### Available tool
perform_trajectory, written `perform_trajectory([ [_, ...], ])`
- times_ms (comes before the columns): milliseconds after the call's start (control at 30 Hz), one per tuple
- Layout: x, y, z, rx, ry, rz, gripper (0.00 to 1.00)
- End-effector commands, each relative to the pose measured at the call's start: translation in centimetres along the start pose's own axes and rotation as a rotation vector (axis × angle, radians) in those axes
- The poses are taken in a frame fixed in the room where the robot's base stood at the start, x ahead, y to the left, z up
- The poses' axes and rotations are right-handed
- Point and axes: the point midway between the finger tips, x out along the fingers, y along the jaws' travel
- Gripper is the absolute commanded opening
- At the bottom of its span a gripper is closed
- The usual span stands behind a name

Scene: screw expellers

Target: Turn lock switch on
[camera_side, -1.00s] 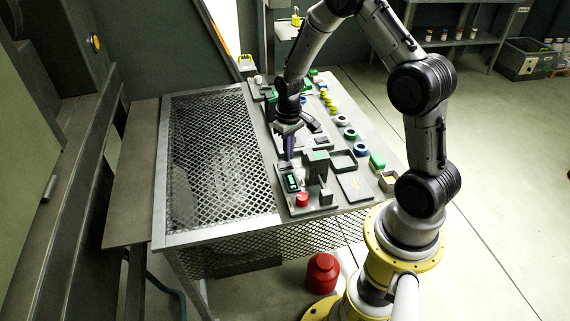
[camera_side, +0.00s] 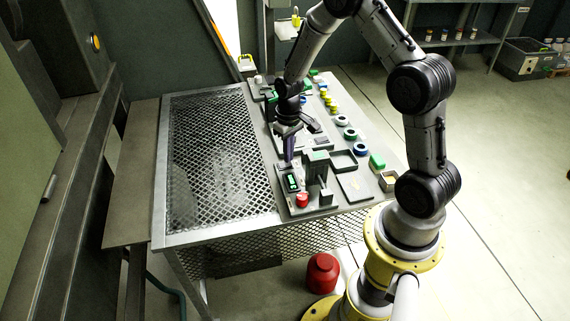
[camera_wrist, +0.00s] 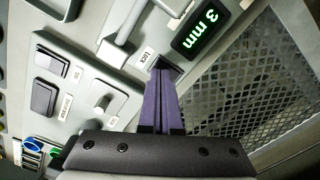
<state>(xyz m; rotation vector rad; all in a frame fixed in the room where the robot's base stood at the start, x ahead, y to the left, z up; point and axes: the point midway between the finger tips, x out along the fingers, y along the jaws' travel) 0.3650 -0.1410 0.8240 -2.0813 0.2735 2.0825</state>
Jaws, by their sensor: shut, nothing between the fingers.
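My gripper (camera_wrist: 165,100) is shut, its purple fingers together with nothing between them. In the wrist view the fingertips are at a small dark switch (camera_wrist: 163,66) beside a "Lock" label (camera_wrist: 144,56), and they seem to touch or nearly touch it. The fingertips hide part of the switch, so its position cannot be told. A green "3 mm" display (camera_wrist: 201,29) lies just past it. In the side view my gripper (camera_side: 289,158) points down at the back end of the grey device panel (camera_side: 325,208), close to the display (camera_side: 292,182).
A red button (camera_side: 302,200) and an upright grey block (camera_side: 317,166) stand on the panel. Two dark rocker switches (camera_wrist: 43,97) and a lever switch (camera_wrist: 103,103) are left of my fingers in the wrist view. A mesh surface (camera_side: 215,160) lies clear to the left.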

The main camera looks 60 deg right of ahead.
Motion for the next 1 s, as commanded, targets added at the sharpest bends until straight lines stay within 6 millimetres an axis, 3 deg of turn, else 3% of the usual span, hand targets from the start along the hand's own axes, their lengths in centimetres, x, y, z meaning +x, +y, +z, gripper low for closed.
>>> perform_trajectory([
  [1000, 1.4, 0.0, 0.0, 0.0, 0.0, 0.0, 0.0],
])
